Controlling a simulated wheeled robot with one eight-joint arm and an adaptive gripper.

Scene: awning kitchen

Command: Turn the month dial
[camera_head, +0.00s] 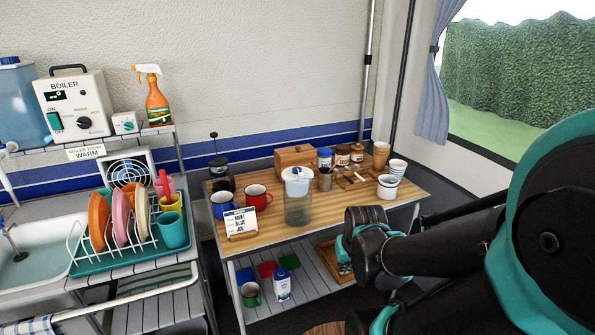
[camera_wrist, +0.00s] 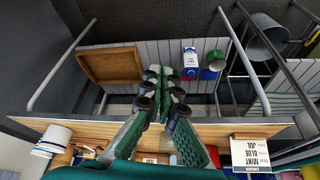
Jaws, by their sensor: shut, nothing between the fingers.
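A small card (camera_head: 239,222) stands on the wooden table and reads "MINT BLUE JUL"; it also shows at the lower right of the wrist view (camera_wrist: 252,153). A clear container with a white lid (camera_head: 297,174) stands behind and right of the card. I cannot make out month marks on the lid or on any other dial, so I cannot tell which thing is the month dial. My gripper (camera_wrist: 160,82) is shut and empty, near the table's front edge with the lower shelf beyond its fingertips. In the head view my arm partly hides it.
The wooden table (camera_head: 345,205) holds mugs, jars and a wooden box (camera_head: 295,159). The slatted lower shelf (camera_head: 310,290) holds a milk carton (camera_head: 282,284), a green mug (camera_head: 250,294) and a wooden tray (camera_wrist: 110,64). A boiler (camera_head: 75,105) and dish rack stand left.

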